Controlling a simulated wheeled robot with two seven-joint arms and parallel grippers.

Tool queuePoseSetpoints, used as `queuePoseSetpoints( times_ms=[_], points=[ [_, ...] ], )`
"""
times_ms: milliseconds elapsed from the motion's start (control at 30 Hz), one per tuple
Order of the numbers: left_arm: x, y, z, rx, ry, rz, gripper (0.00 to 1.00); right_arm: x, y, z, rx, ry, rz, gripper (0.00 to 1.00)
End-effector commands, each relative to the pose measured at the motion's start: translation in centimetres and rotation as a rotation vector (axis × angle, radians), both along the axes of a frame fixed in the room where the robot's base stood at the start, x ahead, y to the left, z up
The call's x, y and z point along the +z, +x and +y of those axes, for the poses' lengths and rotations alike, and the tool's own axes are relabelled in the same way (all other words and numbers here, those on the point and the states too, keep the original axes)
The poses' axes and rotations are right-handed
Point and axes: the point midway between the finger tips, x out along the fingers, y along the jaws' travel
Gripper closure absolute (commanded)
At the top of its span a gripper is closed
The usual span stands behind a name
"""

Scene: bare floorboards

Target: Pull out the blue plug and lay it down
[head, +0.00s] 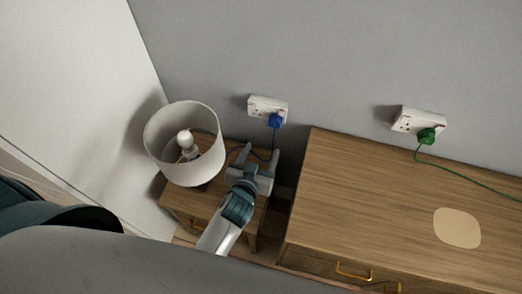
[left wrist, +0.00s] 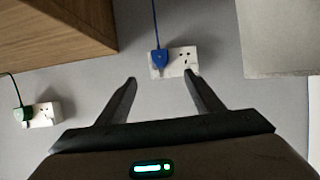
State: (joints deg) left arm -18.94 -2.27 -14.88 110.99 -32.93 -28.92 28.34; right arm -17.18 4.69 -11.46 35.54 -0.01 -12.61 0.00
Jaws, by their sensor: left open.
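The blue plug (head: 276,121) sits in the right half of a white double wall socket (head: 262,104) above the small bedside table, with a dark blue cord hanging from it. In the left wrist view the blue plug (left wrist: 158,57) is in the socket (left wrist: 186,61), beyond the fingertips and nearer the left finger. My left gripper (head: 259,152) is open and empty, below the plug and apart from it; its two fingers also show in the left wrist view (left wrist: 160,80). My right gripper is not in view.
A lamp with a white shade (head: 206,172) stands on the small wooden table (head: 188,207), left of my gripper. A wooden cabinet (head: 350,190) with a beige pad (head: 457,228) is at right. A green plug (head: 426,136) sits in another socket (head: 407,121).

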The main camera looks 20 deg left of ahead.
Motion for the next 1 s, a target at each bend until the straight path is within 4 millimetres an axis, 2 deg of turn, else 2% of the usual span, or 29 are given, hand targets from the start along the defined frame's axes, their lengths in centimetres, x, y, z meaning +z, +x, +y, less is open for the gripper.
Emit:
queuePoseSetpoints(
  times_ms=[567, 767, 1000],
  points=[
    [-0.2, 0.6, -0.1, -0.001, 0.000, -0.004, 0.39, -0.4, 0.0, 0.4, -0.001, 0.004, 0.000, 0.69],
    [-0.8, 2.0, -0.1, -0.002, 0.000, -0.006, 0.39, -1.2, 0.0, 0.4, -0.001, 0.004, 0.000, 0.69],
    [-2.0, 4.6, 0.0, -0.002, 0.000, -0.006, 0.39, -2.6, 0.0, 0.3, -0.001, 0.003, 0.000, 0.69]
  ],
)
